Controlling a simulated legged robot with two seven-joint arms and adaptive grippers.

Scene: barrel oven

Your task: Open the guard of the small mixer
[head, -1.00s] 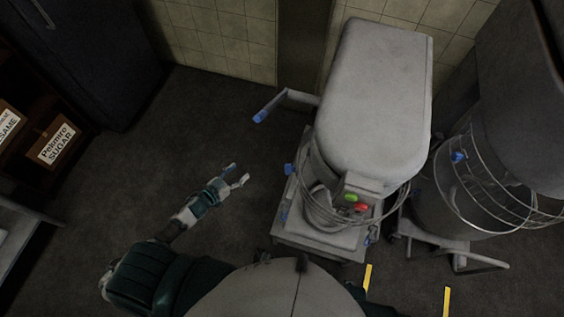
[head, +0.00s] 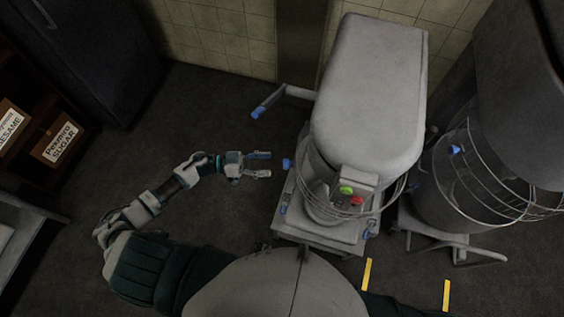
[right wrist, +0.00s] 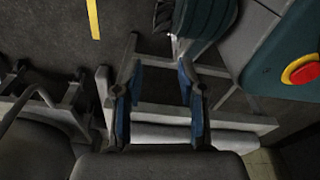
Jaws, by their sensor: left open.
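The small mixer (head: 368,95), a grey machine with a rounded head, stands right of centre in the head view. Its wire guard (head: 318,208) curves around the bowl below the head and looks closed. A blue knob (head: 287,164) sticks out at the guard's left side. My left gripper (head: 265,164) is open and empty, just left of the blue knob, its fingers pointing right at it with a small gap. My right gripper (right wrist: 160,105) shows in the right wrist view with its blue-padded fingers apart, in front of grey metal parts. I cannot tell whether it touches them.
A larger mixer (head: 510,80) with its own wire guard (head: 480,185) stands at the right. A lever with a blue grip (head: 262,110) juts from the small mixer's left side. Shelves with labelled boxes (head: 57,140) are at the far left. The floor between is clear.

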